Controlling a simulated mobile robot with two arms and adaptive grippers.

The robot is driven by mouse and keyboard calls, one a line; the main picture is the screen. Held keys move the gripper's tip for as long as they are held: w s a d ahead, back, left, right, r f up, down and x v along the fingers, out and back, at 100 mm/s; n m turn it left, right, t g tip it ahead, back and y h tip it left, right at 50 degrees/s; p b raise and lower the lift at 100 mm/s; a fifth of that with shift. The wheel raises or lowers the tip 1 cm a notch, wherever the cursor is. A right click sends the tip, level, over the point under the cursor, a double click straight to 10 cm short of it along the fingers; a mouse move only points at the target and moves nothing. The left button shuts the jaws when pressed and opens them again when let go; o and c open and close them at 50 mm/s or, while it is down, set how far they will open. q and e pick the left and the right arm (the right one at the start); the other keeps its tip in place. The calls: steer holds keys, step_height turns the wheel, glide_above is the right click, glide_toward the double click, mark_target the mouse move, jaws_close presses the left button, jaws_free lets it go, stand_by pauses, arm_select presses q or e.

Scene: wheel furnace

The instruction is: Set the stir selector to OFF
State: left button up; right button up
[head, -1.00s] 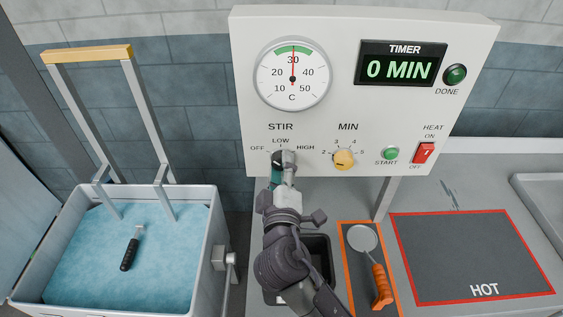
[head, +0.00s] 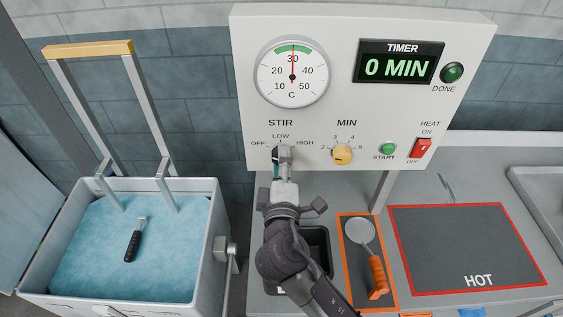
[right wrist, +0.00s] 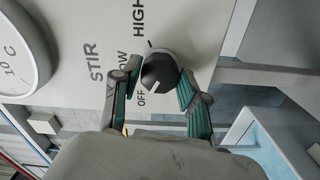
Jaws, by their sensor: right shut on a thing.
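The stir selector (right wrist: 158,74) is a dark round knob with a white mark on the panel, under the STIR label, with OFF, LOW and HIGH around it. In the right wrist view its white mark appears to point towards the OFF side. My right gripper (head: 281,154) is at the selector and hides most of it in the head view. In the right wrist view my right gripper's teal-padded fingers (right wrist: 158,88) are on either side of the knob, shut on it. My left gripper is not in view.
The white panel also carries a yellow MIN knob (head: 342,154), a green START button (head: 387,150), a red HEAT switch (head: 423,149) and a timer (head: 401,63) reading 0 MIN. A blue-filled basin (head: 215,215) stands left; a HOT plate (head: 462,250) lies right.

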steer(key=o, duration=1.1)
steer(key=s, duration=1.2)
